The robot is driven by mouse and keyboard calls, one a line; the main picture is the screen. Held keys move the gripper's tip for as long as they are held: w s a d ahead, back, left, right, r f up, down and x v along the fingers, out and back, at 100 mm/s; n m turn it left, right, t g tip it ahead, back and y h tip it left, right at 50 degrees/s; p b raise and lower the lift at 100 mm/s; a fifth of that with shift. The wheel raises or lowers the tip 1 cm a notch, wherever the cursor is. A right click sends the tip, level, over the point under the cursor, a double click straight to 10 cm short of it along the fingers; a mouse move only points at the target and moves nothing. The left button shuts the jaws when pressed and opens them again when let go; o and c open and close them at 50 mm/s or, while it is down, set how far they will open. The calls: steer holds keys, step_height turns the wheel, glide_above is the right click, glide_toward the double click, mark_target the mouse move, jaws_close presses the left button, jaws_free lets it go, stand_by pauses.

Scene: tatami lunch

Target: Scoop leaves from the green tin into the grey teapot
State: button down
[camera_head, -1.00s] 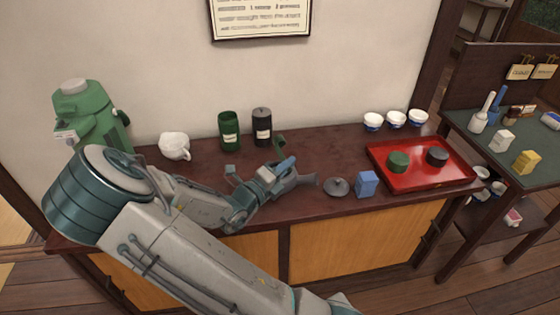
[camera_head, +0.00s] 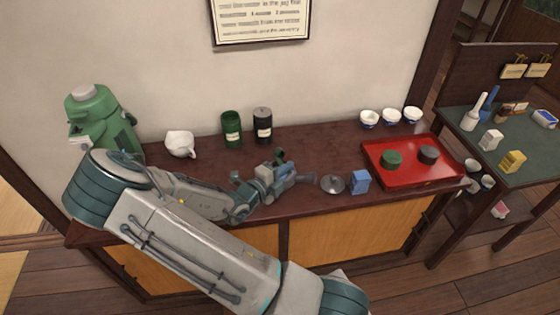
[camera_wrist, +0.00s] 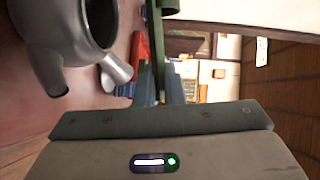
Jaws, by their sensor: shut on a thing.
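My gripper (camera_head: 284,172) is over the middle of the counter, shut on a green scoop. In the wrist view the scoop's handle (camera_wrist: 158,50) stands up from between my fingers (camera_wrist: 160,92). Whether the scoop holds leaves cannot be seen. The grey teapot (camera_wrist: 45,30) is open and close to the scoop in the wrist view, its dark mouth facing the camera. The open green tin (camera_head: 231,130) stands behind, near the wall.
A dark tin (camera_head: 263,128) stands beside the green tin. A white jug (camera_head: 180,145) and green flask (camera_head: 98,115) are at left. A blue box (camera_head: 360,183) and red tray (camera_head: 425,178) with two small lids are at right. Several white cups (camera_head: 391,118) stand behind.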

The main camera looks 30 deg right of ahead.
mark_target(281, 162)
steer(key=shift+w+f+n+g+p, duration=0.1)
steer(key=shift+w+n+g+p, duration=0.25)
steer(key=shift+n+p, duration=1.15)
steer(key=w+r+n+g+y+p, duration=0.1)
steer(key=r+n+g+p, duration=0.1)
steer(key=p, duration=0.4)
steer(key=shift+w+y, duration=0.3)
steer(key=shift+w, duration=0.1)
steer(key=w+r+n+g+p, duration=0.1)
steer(key=r+p, duration=0.1)
steer(key=p, duration=0.1)
steer(key=shift+w+r+n, duration=0.15)
steer(key=shift+w+n, duration=0.05)
steer(key=shift+n, duration=0.1)
steer(key=shift+w+r+n+g+y+p, duration=0.1)
steer(key=shift+w+n+g+p, duration=0.25)
steer(key=shift+w, duration=0.5)
steer(key=shift+w+f+n+g+y+p, duration=0.1)
steer(key=shift+w+n+g+p, duration=0.1)
steer(key=shift+w+n, duration=0.45)
steer(key=shift+w+r+n+g+y+p, duration=0.1)
steer(key=shift+w+n+g+p, duration=0.15)
steer(key=shift+w, duration=0.75)
steer(key=w+f+n+g+b, duration=0.1)
steer(key=w+n+g+b, duration=0.1)
steer(key=w, duration=0.4)
steer(key=shift+f+b, duration=0.2)
steer(key=shift+b, duration=0.2)
steer(key=shift+d+n, duration=0.1)
steer(key=shift+n, duration=0.15)
